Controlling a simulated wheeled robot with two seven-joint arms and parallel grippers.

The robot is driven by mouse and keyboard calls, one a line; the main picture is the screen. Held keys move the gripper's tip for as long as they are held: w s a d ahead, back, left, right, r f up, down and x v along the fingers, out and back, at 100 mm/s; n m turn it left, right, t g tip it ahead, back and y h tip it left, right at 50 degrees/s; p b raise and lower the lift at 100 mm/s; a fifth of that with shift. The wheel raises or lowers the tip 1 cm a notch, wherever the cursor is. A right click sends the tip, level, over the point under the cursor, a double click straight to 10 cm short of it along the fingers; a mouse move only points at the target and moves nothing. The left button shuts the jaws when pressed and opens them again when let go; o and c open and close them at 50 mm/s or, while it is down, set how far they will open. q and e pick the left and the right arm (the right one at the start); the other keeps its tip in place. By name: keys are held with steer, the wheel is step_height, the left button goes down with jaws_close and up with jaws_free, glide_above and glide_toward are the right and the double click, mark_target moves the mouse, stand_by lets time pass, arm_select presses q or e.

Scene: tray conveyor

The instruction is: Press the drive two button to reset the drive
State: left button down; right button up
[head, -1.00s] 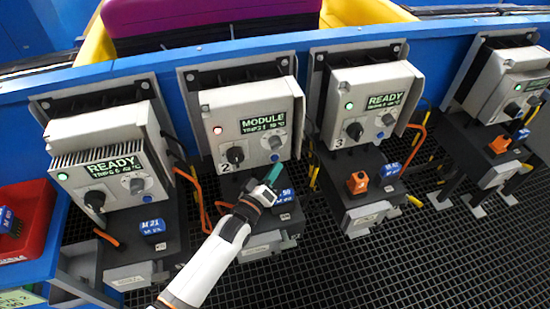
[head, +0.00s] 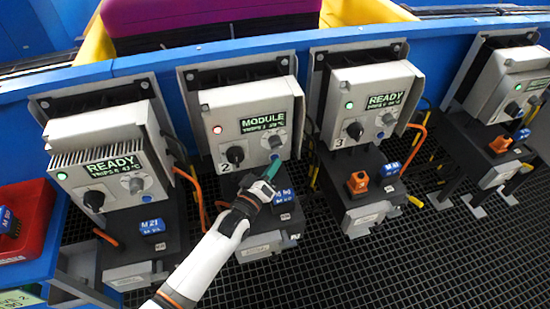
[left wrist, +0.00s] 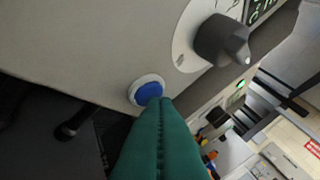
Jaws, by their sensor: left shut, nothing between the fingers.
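My right gripper is not in view.
Drive one (head: 95,155) at left and drive three (head: 375,95) at right both read READY with green lamps. Below them are blue blocks, an orange block (head: 358,182) and orange cables. A red bin (head: 40,225) stands at far left. Black grating covers the floor.

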mark_target(279, 194)
arm_select(q)
steer(key=shift+w, duration=0.25)
stand_by(0.3)
steer(key=shift+s, duration=0.15)
steer(key=shift+s+d+p, duration=0.2)
steer(key=shift+s+p, duration=0.25)
steer(key=shift+s, duration=0.25)
steer(key=shift+s+d+p, duration=0.25)
steer(key=shift+s+p, duration=0.15)
steer(key=shift+s, duration=0.4)
steer(key=shift+s+d+p, duration=0.3)
steer(key=shift+s+p, duration=0.05)
steer(key=shift+s, duration=0.4)
steer(key=shift+s+d+p, duration=0.25)
steer(key=shift+s+p, duration=0.15)
steer(key=shift+s, duration=0.4)
